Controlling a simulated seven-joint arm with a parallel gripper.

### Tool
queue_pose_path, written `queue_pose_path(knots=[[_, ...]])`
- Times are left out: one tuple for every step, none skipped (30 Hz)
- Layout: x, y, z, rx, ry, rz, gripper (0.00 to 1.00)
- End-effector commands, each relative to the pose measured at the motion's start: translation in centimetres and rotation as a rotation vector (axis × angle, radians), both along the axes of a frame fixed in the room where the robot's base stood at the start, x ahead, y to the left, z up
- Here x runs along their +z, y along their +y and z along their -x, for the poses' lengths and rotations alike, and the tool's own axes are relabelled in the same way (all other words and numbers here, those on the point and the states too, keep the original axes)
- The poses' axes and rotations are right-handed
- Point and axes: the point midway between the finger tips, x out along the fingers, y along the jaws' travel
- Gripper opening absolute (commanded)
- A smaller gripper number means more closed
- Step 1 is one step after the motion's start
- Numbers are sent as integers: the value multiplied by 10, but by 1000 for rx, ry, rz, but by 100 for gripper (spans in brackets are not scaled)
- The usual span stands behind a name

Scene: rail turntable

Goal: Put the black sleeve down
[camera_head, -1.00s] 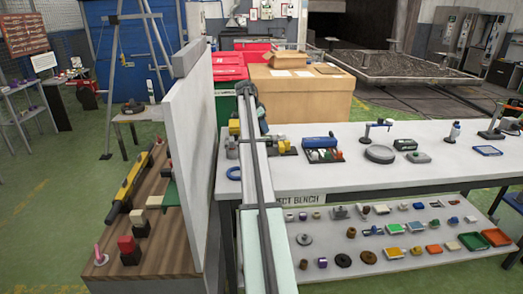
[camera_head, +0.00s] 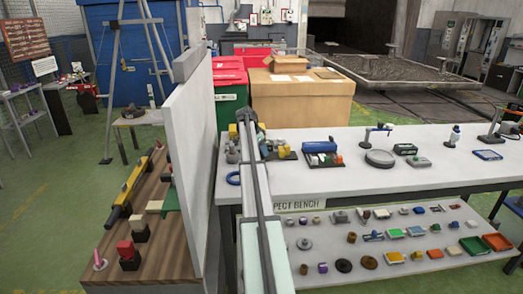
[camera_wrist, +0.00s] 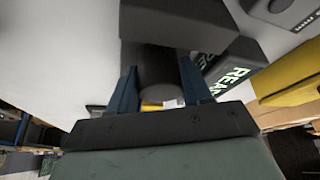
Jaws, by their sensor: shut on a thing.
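The black sleeve (camera_wrist: 160,76) is a dark cylinder between the two blue fingers of my gripper (camera_wrist: 158,86) in the wrist view. My gripper is shut on it. Its far end meets the edge of a dark block (camera_wrist: 180,18) in that view; I cannot tell whether they touch. In the head view my arm reaches over the left end of the white bench (camera_head: 330,182). The fingers and the sleeve cannot be made out there.
A dark plate with white lettering (camera_wrist: 232,72) lies close beside the fingers. On the bench stand a blue-topped device (camera_head: 319,147), a round grey disc (camera_head: 380,158) and a blue ring (camera_head: 233,179). A white upright panel (camera_head: 197,150) stands left of my arm.

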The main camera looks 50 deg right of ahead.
Motion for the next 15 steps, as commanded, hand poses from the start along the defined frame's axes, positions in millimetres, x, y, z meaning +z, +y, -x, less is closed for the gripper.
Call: queue_pose_path(knots=[[0, 0, 0, 0, 0, 1, 6], [0, 0, 0, 0, 0, 1, 6], [0, 0, 0, 0, 0, 1, 6], [0, 0, 0, 0, 0, 0, 6], [-1, 0, 0, 0, 0, 0, 6], [-2, 0, 0, 0, 0, 0, 6], [-3, 0, 0, 1, 0, 0, 51], [-3, 0, 0, 0, 0, 0, 53], [-3, 0, 0, 0, 0, 0, 57], [-2, 0, 0, 0, 0, 0, 60], [-2, 0, 0, 1, 0, 0, 63], [-2, 0, 0, 1, 0, 0, 67], [-2, 0, 0, 1, 0, 0, 70], [-2, 0, 0, 1, 0, 0, 73], [-2, 0, 0, 1, 0, 0, 74]])
